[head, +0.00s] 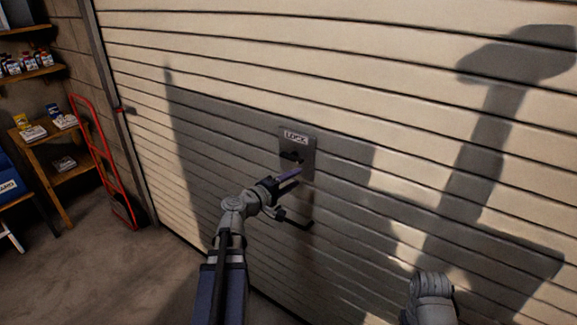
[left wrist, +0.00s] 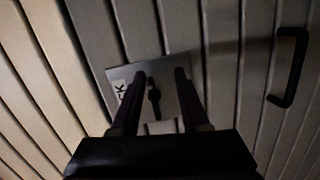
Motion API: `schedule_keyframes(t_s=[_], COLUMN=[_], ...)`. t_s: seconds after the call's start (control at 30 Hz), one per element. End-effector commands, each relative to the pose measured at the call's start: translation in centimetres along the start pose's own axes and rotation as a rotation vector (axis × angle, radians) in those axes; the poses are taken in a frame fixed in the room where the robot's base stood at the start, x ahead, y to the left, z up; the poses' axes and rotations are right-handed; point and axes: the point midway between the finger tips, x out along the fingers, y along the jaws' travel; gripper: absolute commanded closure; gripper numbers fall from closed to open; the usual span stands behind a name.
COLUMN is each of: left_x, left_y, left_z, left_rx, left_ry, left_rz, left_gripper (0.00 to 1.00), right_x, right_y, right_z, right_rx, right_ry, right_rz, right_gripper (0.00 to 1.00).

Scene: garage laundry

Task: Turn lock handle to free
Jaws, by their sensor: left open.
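The grey lock plate (head: 310,150) with its "LOCK" label is fixed to the roller door. The black lock handle (head: 291,156) sits below the label and points sideways to the left. My left gripper (head: 296,178) is open and empty, just below and in front of the handle. In the left wrist view, the lock handle (left wrist: 154,97) appears between the two open fingers (left wrist: 157,74), with the plate (left wrist: 165,68) behind; I cannot tell whether they touch it. Only a link of my right arm shows at the bottom right of the head view; its gripper is out of frame.
A black pull handle (head: 296,223) is on the door below the lock plate; it also shows in the left wrist view (left wrist: 291,68). The ribbed roller door (head: 220,60) fills the view ahead. A red hand truck (head: 103,165) and wooden shelves (head: 50,140) stand at the left.

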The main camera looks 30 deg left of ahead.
Motion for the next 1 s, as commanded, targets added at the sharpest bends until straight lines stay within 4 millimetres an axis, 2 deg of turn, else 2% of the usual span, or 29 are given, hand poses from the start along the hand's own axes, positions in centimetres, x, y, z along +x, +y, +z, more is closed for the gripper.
schedule_keyframes(t_s=[0.03, 0.13, 0.23, 0.37, 0.47, 0.8, 1.0], left_x=[-0.9, -2.1, -2.6, -2.7, -1.9, 3.2, 4.8], left_y=[0.1, 0.6, 0.8, 0.9, 0.9, 1.4, 1.5], left_z=[-2.0, -4.5, -5.6, -5.8, -5.9, -6.6, -6.8], left_rx=[-0.03, -0.073, -0.093, -0.097, -0.096, -0.095, -0.095], left_ry=[0.049, 0.113, 0.141, 0.146, 0.143, 0.141, 0.142], left_rz=[0.028, 0.069, 0.088, 0.092, 0.091, 0.09, 0.09], left_gripper=[0.55, 0.55, 0.55, 0.55, 0.55, 0.55, 0.55], right_x=[0.3, 0.5, 0.5, 0.5, 0.5, 0.5, 0.5], right_y=[0.0, 0.0, -0.1, 0.0, 0.0, 0.0, -0.1], right_z=[0.0, 0.0, 0.0, 0.0, 0.0, 0.0, 0.0], right_rx=[0.0, 0.0, 0.0, 0.0, 0.0, 0.0, 0.0], right_ry=[0.0, 0.0, 0.0, 0.0, 0.0, 0.0, 0.0], right_rz=[0.0, 0.0, 0.0, 0.0, 0.0, 0.0, 0.0], right_gripper=[0.5, 0.5, 0.5, 0.5, 0.5, 0.5, 0.5])
